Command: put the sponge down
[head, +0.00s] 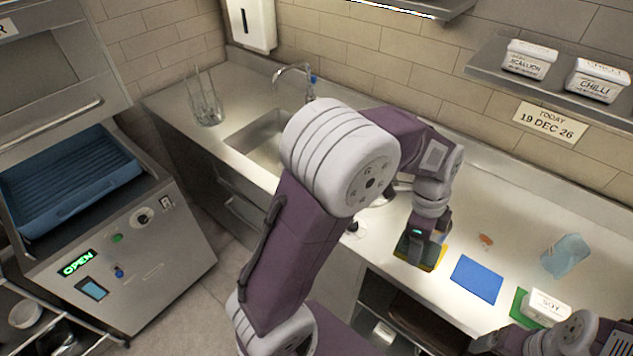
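My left gripper (428,238) is low over the counter at centre right, pointing down. A dark green slab, which looks like the sponge (409,249), is right at its fingers. Yellow shows around the slab's right and lower edge; it may be a yellow mat (437,262) under it. The fingers and slab overlap, so the grip and any gap to the counter cannot be made out. My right gripper (490,343) is at the bottom right near the counter's front edge, small and partly cut off, with nothing seen in it.
A blue mat (476,279) lies right of the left gripper. A white SOY tub (544,307) stands by a green mat (519,304). An orange-brown spot (486,240) and a crumpled pale-blue item (565,255) are behind. The sink (258,150) is left. My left arm hides mid-counter.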

